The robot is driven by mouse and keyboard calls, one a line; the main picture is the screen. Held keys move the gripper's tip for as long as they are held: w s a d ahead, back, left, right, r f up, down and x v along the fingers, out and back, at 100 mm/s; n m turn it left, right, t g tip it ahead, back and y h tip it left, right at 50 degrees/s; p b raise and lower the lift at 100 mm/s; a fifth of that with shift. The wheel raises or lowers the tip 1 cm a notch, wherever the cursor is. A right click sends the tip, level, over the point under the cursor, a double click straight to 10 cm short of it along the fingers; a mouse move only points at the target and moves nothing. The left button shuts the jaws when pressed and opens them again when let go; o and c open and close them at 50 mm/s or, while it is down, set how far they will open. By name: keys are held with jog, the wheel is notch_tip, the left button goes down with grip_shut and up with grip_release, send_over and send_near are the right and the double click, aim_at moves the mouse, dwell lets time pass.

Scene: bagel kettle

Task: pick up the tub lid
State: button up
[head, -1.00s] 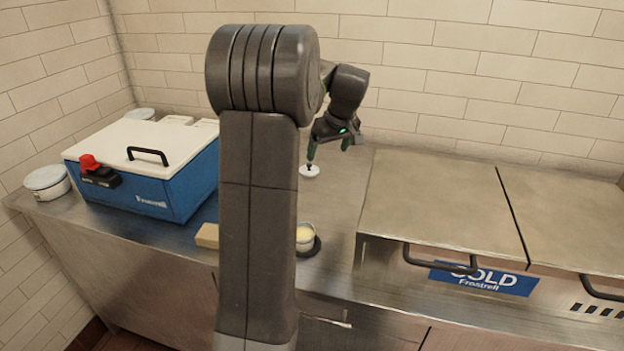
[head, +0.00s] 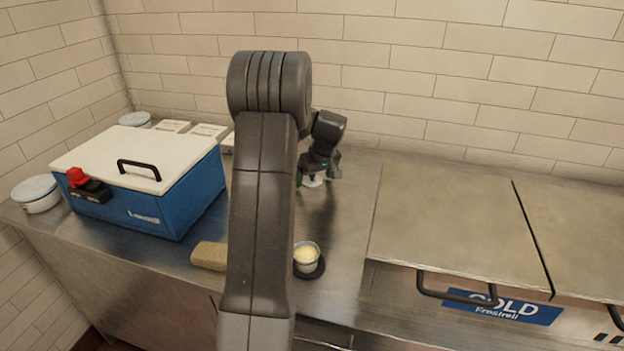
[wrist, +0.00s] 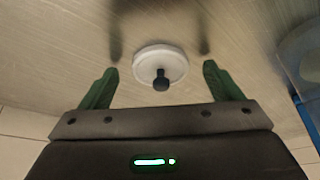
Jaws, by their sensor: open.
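The tub lid (wrist: 172,62) is a small white disc with a dark knob. It lies on the steel counter. In the wrist view it sits between and just beyond my two green fingertips, with a gap on each side. My gripper (wrist: 160,75) is open and empty, pointing down over the lid. A small open tub (head: 306,255) with pale yellow contents stands on a dark round base nearer the front edge.
A blue box with a white top (head: 150,185) stands to the left. A tan block (head: 209,255) lies at the front edge. A steel cold unit (head: 450,220) stands to the right. White lidded containers (head: 36,193) sit at the far left and behind. The counter around the lid is clear.

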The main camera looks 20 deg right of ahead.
jog(key=shift+c, duration=0.4)
jog(key=c, duration=0.9)
